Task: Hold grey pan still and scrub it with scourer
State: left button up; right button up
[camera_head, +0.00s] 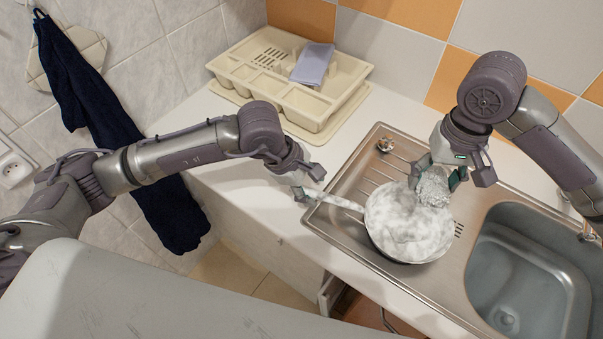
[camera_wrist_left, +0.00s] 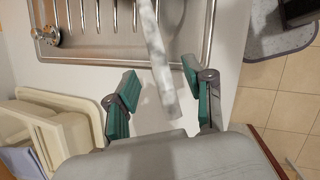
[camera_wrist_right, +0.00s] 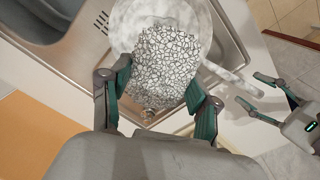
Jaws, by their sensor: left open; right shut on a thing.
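The grey pan (camera_head: 408,236) has a mottled white and grey surface and sits on the steel drainboard, its handle (camera_head: 335,201) pointing left. My left gripper (camera_head: 307,185) is open at the handle's end; in the left wrist view the handle (camera_wrist_left: 158,65) lies between its spread fingers (camera_wrist_left: 155,95), with gaps on both sides. My right gripper (camera_head: 440,178) is shut on the scourer (camera_head: 434,188), a silvery wire mesh pad, over the pan's back edge. The scourer (camera_wrist_right: 163,65) covers part of the pan (camera_wrist_right: 200,25) in the right wrist view; contact between them cannot be told.
The steel sink basin (camera_head: 525,275) is right of the pan. A cream dish rack (camera_head: 290,85) with a grey-blue item (camera_head: 312,63) stands at the back left. A dark cloth (camera_head: 85,95) hangs on the left wall. The counter between rack and drainboard is clear.

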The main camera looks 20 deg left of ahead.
aim_at(316, 192)
pick_arm(q)
jog(key=shift+x, duration=2.25)
grip_shut()
dwell(0.4)
